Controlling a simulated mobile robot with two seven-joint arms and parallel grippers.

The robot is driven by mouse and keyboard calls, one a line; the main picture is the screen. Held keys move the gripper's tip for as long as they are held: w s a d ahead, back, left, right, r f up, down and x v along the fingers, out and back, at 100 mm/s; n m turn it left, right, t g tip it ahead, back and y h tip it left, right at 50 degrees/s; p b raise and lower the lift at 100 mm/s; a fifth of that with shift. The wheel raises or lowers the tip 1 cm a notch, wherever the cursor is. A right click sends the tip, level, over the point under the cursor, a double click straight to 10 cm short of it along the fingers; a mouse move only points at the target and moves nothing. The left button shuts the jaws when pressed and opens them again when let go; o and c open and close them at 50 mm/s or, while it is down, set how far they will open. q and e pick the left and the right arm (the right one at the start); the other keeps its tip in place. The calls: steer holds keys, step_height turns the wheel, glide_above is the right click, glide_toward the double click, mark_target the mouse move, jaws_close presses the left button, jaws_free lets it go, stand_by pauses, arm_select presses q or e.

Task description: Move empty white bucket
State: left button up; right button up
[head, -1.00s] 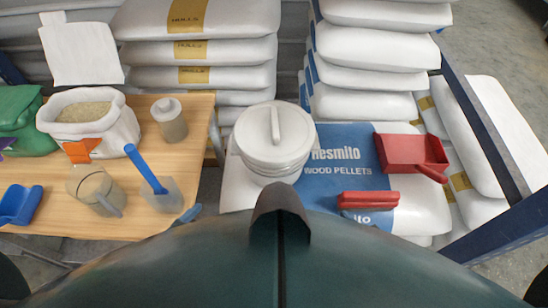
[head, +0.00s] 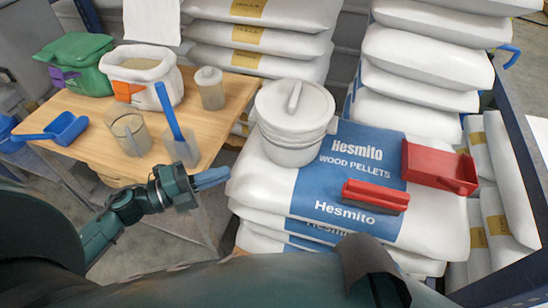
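The white bucket (head: 293,118) stands upright, with a white lid and a grip across its top, on the stacked Hesmito wood pellet bags (head: 270,190). The lid hides its inside, so I cannot tell whether it is empty. My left gripper (head: 212,178) is at the table's front right edge, left of the bucket and lower in the picture, apart from it. Its blue fingers point right towards the bags. I cannot make out a gap between them. My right gripper is out of view.
A red dustpan (head: 438,167) and a red brush (head: 375,196) lie on the bags right of the bucket. The wooden table (head: 95,150) at left holds a white sack (head: 143,73), a green sack (head: 77,63), a jug (head: 128,130) and scoops. A blue post stands at right.

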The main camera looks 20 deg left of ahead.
arm_select(q)
steer(key=shift+w+d, duration=0.3)
jaws_close()
steer(key=p, duration=0.1)
glide_toward(283, 143)
steer(key=d, duration=0.4)
steer(key=w, duration=0.3)
steer(key=shift+d, duration=0.25)
steer(key=shift+w+d, duration=0.1)
steer(key=shift+w, duration=0.3)
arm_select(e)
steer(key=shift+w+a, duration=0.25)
